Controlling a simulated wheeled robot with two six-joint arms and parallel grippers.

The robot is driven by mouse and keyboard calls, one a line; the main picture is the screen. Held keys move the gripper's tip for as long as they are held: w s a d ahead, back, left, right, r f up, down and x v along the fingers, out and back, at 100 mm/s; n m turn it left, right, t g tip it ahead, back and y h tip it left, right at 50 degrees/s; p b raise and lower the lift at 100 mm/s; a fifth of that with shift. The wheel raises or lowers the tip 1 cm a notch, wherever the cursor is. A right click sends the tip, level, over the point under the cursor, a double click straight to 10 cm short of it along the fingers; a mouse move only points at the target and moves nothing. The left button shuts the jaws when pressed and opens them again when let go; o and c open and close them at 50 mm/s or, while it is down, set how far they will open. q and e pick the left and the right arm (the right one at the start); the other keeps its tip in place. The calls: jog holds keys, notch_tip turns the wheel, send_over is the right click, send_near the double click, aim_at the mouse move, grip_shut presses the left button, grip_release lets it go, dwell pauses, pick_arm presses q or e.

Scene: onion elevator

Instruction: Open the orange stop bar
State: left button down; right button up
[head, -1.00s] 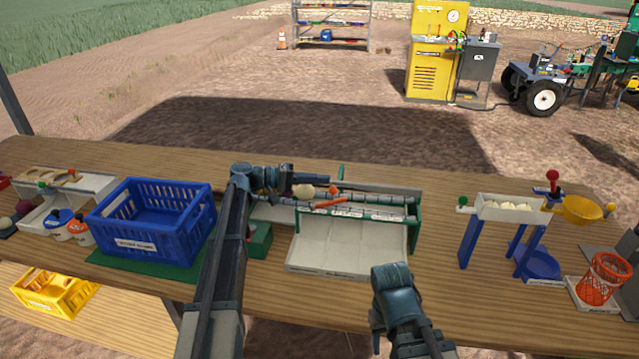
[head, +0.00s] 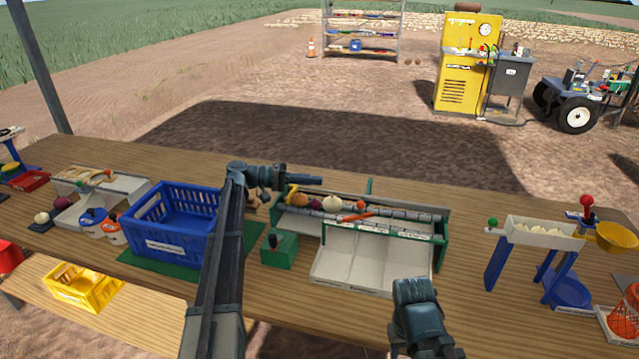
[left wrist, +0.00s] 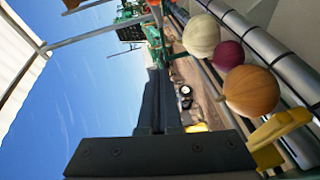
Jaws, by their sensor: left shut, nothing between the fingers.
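The orange stop bar (head: 356,214) lies slantwise across the front of the roller channel (head: 395,213) of the elevator. A small orange-red ball (head: 361,205) shows just behind it. A white onion (head: 332,203), a purple onion (head: 316,203) and an orange-brown onion (head: 300,199) sit in a row left of the bar. The wrist view also shows the white (left wrist: 200,37), purple (left wrist: 228,55) and orange (left wrist: 251,90) onions. My left gripper (head: 318,181) is shut and empty, above and behind the onions, apart from the bar. My right arm shows at the lower middle, its fingers hidden.
A pale sorting tray (head: 365,265) lies in front of the rollers. A green box with a dark knob (head: 279,249) stands at its left. A blue crate (head: 172,240) is farther left, and a white hopper on blue legs (head: 541,233) is at the right.

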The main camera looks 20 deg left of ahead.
pick_arm(q)
jog(key=shift+s+f+n+t+b, duration=0.6)
jog(key=shift+s+t+b, duration=0.8)
jog(key=shift+s, duration=1.3)
jog(key=x, duration=1)
jog(key=shift+d, duration=0.25)
jog(key=shift+s+d+f+b, duration=0.15)
jog(key=shift+s+d+b, duration=0.15)
jog(key=shift+s, duration=0.2)
jog(key=shift+s+d+f+b, duration=0.15)
jog(key=shift+s+d, duration=0.25)
jog(key=shift+s, duration=0.15)
jog(key=shift+s+d+f, duration=0.1)
jog(key=shift+s+d, duration=0.3)
jog(key=shift+d, duration=0.05)
jog(key=shift+d+m+g+h, duration=0.25)
jog(key=shift+m+g+h, duration=0.15)
jog(key=shift+m+g, duration=0.5)
jog(key=shift+d+m+g, duration=0.1)
jog(key=shift+m+g, duration=0.2)
jog(key=shift+g, duration=0.4)
jog(key=shift+s+d, duration=0.6)
